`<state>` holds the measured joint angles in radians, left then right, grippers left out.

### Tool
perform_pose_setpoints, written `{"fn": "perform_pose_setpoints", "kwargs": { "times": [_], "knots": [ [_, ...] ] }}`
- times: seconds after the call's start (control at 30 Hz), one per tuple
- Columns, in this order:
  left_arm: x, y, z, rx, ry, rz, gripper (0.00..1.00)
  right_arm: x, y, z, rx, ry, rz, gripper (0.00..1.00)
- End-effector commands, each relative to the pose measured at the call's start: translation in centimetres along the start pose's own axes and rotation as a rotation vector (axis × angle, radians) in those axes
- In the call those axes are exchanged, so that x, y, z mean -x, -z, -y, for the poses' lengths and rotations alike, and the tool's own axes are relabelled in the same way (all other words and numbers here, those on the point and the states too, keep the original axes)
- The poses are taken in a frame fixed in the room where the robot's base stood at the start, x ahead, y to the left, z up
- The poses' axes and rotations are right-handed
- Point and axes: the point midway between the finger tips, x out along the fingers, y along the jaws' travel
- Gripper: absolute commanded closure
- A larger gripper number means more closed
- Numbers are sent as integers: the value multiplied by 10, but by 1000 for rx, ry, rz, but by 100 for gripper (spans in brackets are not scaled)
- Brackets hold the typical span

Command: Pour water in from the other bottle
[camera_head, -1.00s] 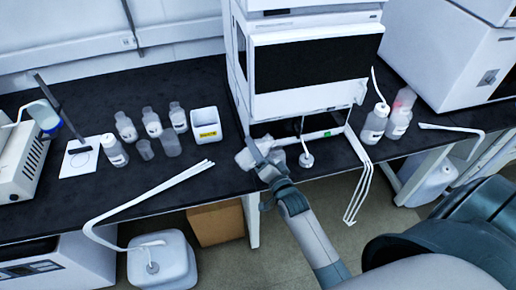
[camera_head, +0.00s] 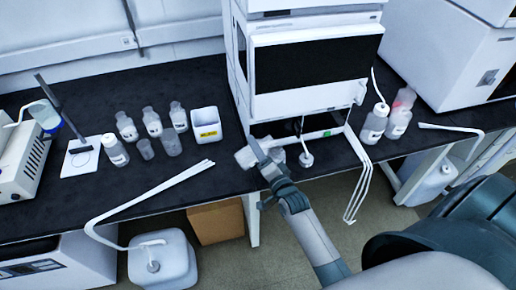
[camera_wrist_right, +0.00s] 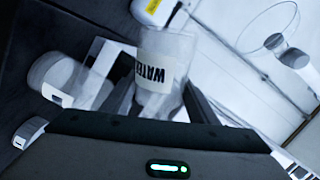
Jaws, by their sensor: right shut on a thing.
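My right gripper (camera_head: 262,153) is shut on a clear bottle (camera_head: 246,158) in front of the white instrument, near the bench's front edge. In the right wrist view the bottle (camera_wrist_right: 160,95) sits between the fingers, with "WATER" reading upside down on its label. It looks strongly tilted in the head view; I cannot tell whether liquid leaves it. Three small labelled bottles (camera_head: 152,124) stand at the back left, with a capped bottle (camera_head: 115,151) and two clear cups (camera_head: 145,149), (camera_head: 171,144) in front. My left gripper is not in view.
White tubes (camera_head: 150,195) hang over the front edge. Two wash bottles (camera_head: 374,124) stand right.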

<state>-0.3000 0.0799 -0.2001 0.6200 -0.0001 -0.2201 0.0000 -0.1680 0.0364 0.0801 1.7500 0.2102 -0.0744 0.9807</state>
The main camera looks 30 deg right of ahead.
Motion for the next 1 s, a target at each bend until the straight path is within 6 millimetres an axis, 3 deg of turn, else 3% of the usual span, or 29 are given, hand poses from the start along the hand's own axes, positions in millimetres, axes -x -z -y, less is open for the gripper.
{"fn": "perform_pose_setpoints", "kwargs": {
  "times": [1.0],
  "knots": [
    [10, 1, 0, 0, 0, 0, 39, 0, 4, 3, -222, 3, 13, 82]
  ]
}}
